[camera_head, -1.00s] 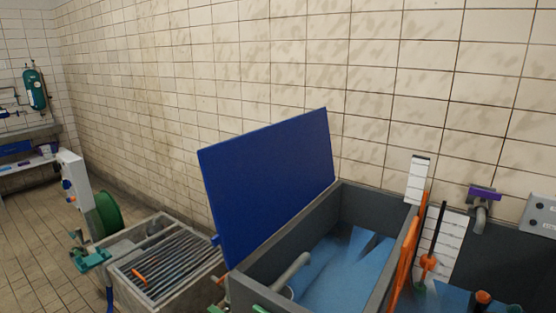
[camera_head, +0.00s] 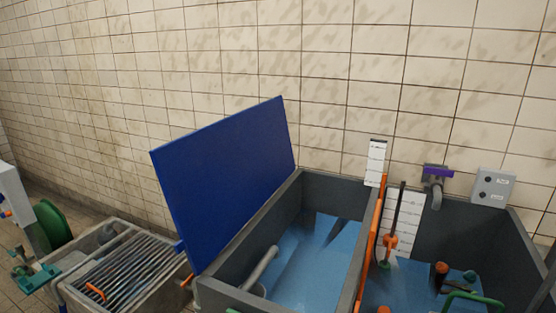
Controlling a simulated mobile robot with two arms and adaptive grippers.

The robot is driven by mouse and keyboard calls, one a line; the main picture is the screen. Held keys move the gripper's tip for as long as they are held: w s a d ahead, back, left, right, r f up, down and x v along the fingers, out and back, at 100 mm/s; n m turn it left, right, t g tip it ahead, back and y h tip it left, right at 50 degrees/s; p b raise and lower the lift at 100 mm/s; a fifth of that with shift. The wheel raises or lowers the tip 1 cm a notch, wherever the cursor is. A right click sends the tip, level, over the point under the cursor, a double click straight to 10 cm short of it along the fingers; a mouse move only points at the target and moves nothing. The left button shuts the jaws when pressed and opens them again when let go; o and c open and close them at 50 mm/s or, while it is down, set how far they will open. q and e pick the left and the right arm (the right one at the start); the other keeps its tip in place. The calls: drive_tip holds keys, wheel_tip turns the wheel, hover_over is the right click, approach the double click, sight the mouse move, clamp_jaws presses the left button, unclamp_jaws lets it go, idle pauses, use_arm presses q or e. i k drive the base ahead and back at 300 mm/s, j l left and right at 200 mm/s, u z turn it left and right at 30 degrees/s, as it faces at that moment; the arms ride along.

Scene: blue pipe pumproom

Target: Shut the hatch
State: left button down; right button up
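The blue hatch (camera_head: 225,180) is a flat panel standing open and upright, tilted slightly, along the left rim of a grey tank (camera_head: 332,188). The tank's opening is uncovered and shows a blue interior with a grey pipe (camera_head: 262,268) inside. Neither of my grippers can be made out in the head view.
A grated basin (camera_head: 125,268) with an orange-handled item stands left of the tank. A second tank compartment at right holds orange and green fittings (camera_head: 388,245). A purple-topped valve (camera_head: 437,174) and grey switch box (camera_head: 493,187) are by the tiled wall behind.

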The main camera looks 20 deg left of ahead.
sight(214, 178)
drive_tip(key=j+z, duration=0.25)
drive_tip(key=j, duration=0.55)
drive_tip(key=j+z, duration=0.25)
drive_tip(key=j, duration=0.55)
drive_tip(key=k+j+z, duration=0.1)
drive_tip(key=j+z, duration=0.15)
drive_tip(key=j, duration=0.55)
drive_tip(key=k+j, duration=0.2)
drive_tip(key=j, duration=0.15)
drive_tip(key=k+j, duration=0.15)
drive_tip(key=j, duration=0.2)
drive_tip(key=k+j, duration=0.2)
drive_tip(key=j, duration=0.15)
drive_tip(key=k, duration=0.25)
